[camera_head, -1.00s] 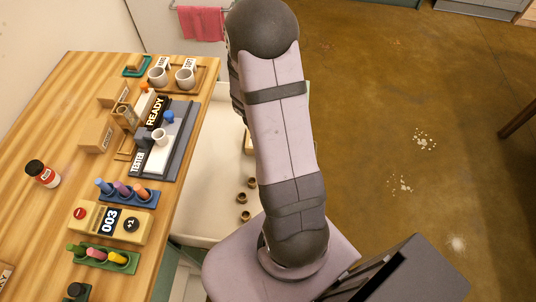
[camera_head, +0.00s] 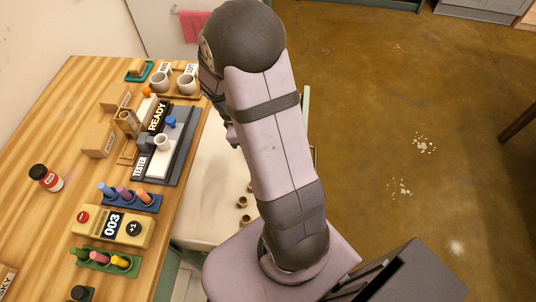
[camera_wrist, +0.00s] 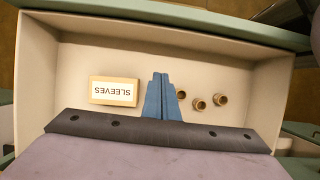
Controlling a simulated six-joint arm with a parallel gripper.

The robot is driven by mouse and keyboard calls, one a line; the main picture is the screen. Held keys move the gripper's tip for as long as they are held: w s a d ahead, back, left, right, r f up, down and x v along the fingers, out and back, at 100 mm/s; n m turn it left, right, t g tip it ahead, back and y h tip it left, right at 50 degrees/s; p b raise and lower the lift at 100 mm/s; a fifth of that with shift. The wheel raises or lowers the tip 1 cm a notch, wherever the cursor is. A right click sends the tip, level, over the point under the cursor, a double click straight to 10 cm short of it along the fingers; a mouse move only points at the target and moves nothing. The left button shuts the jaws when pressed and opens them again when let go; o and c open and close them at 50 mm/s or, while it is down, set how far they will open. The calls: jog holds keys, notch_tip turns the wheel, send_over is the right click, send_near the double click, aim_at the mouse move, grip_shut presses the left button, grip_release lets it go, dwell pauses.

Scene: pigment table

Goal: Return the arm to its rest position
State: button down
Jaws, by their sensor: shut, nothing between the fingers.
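My gripper (camera_wrist: 159,97) shows in the wrist view with its two blue fingers together and nothing between them. It points down over an open cream drawer (camera_wrist: 70,62). In the head view my arm rises from its base, and its upper part leans left towards the table; the gripper's fingers are hidden there. In the drawer, a small box labelled SLEEVES (camera_wrist: 114,90) lies left of the fingers. Several small brown rings (camera_wrist: 199,103) lie to their right.
The wooden table (camera_head: 75,130) stands at the left. It holds a tester (camera_head: 165,150) marked READY, cups (camera_head: 160,82), a counter (camera_head: 112,226) reading 003, and racks of coloured sticks (camera_head: 130,196). Open floor (camera_head: 380,110) lies to the right.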

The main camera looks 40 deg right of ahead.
jog(key=shift+v, duration=1.45)
jog(key=s+a+f+m+y, duration=0.2)
jog(key=s+a+m+y, duration=0.1)
jog(key=s+a+m, duration=0.5)
jog(key=a+r+m+t+p, duration=0.1)
jog(key=a+r+t+p, duration=0.2)
jog(key=r, duration=0.6)
jog(key=shift+w+a+r+p, duration=0.3)
jog(key=shift+w+a+p, duration=0.15)
jog(key=shift+a+p, duration=0.35)
